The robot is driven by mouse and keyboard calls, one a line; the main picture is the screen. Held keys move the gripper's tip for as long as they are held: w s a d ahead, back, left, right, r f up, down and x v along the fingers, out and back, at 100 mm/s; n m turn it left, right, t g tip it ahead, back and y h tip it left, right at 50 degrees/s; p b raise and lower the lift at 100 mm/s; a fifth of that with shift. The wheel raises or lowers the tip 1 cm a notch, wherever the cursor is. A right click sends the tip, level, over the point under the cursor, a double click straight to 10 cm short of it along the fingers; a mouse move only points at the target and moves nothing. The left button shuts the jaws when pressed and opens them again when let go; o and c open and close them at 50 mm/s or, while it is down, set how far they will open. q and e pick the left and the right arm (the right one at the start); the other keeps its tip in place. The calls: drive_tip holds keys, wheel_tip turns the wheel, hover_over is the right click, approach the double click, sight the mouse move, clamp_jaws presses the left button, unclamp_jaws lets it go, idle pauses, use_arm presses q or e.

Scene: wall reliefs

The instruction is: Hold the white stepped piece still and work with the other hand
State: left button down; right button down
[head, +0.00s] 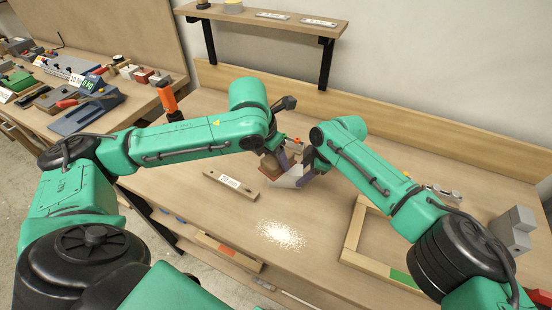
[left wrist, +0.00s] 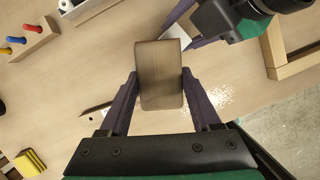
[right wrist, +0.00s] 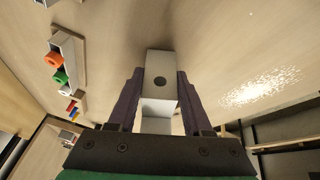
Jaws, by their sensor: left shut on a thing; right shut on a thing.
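The white stepped piece (head: 286,180) is in the middle of the bench in the head view. In the right wrist view the white piece (right wrist: 160,64) shows a dark round hole in its far face and a lower step nearer me. My right gripper (right wrist: 160,75) is shut on it, one finger on each side. My left gripper (left wrist: 160,76) is shut on a brown wooden block (left wrist: 159,60) with rounded edges. In the head view this block (head: 269,166) is just left of the white piece. I cannot tell whether the two touch.
A labelled wooden bar (head: 231,187) lies left of the hands. A wooden frame (head: 352,232) with a green patch lies front right, and grey stepped blocks (head: 512,230) stand at far right. A wall shelf (head: 262,18) hangs behind.

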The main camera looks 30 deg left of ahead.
use_arm(q)
drive_tip(key=shift+w+a+r, duration=0.1)
drive_tip(key=shift+w+a, duration=0.45)
drive_tip(key=shift+w, duration=0.15)
drive_tip(key=shift+w+a+r, duration=0.1)
drive_tip(key=shift+w+a, duration=0.4)
drive_tip(key=shift+w, duration=0.2)
drive_tip(key=shift+r, duration=2.55)
use_arm(e)
drive_tip(key=shift+c, duration=1.2)
unclamp_jaws()
